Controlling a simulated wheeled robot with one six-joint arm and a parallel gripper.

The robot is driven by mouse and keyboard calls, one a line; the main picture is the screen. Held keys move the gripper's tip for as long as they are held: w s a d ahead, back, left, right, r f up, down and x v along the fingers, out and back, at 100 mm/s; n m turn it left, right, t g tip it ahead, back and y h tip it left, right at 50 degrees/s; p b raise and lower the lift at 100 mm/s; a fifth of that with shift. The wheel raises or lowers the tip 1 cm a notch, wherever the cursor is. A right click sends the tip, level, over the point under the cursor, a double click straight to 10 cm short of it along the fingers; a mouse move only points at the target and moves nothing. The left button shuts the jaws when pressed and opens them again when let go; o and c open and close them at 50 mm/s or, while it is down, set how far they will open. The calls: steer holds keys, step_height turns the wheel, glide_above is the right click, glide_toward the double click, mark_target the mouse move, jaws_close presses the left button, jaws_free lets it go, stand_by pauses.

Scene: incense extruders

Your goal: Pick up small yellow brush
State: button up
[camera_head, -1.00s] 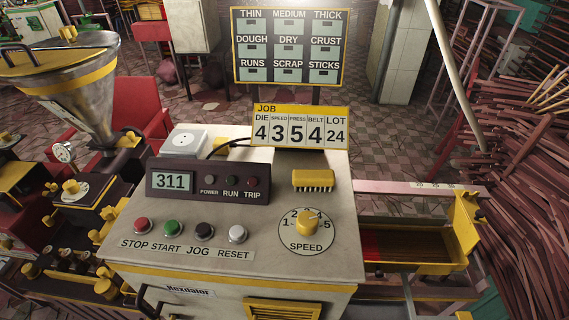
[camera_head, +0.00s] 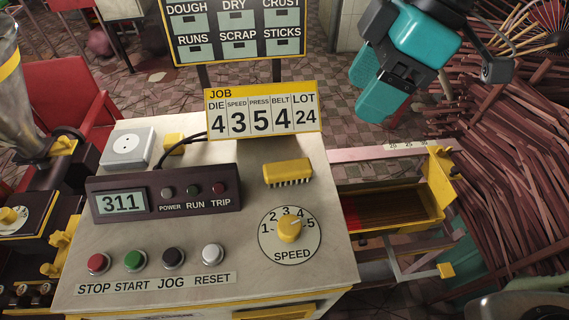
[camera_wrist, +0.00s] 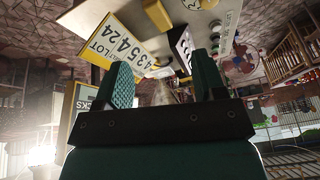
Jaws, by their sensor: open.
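The small yellow brush (camera_head: 288,172) lies on the pale console top (camera_head: 345,225), bristles toward the front, between the job sign and the speed dial. My gripper (camera_head: 373,88) is in the upper right of the head view, with teal fingers apart and empty. It is above and to the right of the brush, clear of it. In the wrist view my gripper (camera_wrist: 163,76) has open fingers with nothing between them. That view looks upside down; a yellow block (camera_wrist: 157,15) at its top is probably the brush, partly cut off.
The yellow job sign (camera_head: 263,110) stands behind the brush, with a larger board (camera_head: 238,45) farther back. The speed dial (camera_head: 290,228) is in front, and the display box (camera_head: 160,195) is to the left. A yellow trough (camera_head: 390,210) and stick piles (camera_head: 515,190) are to the right.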

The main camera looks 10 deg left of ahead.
steer(key=w+a+f+n, duration=0.2)
steer(key=a+n, duration=0.1)
steer(key=a, duration=0.1)
steer(key=p, duration=0.3)
glide_above(289, 166)
steer(key=w+d, duration=0.1)
steer(key=d, duration=0.1)
step_height(289, 166, down, 9)
steer(key=shift+w+a+r, duration=0.1)
steer(key=shift+r, duration=0.1)
steer(key=x, duration=0.1)
steer(key=p+x, duration=0.1)
steer(key=x, duration=0.1)
steer(key=p+x, duration=0.1)
steer(key=x, duration=0.1)
steer(key=shift+s+f, duration=0.15)
steer(key=shift+s, duration=0.25)
steer(key=shift+a+f, duration=0.1)
steer(key=shift+f, duration=0.3)
steer(key=c, duration=1)
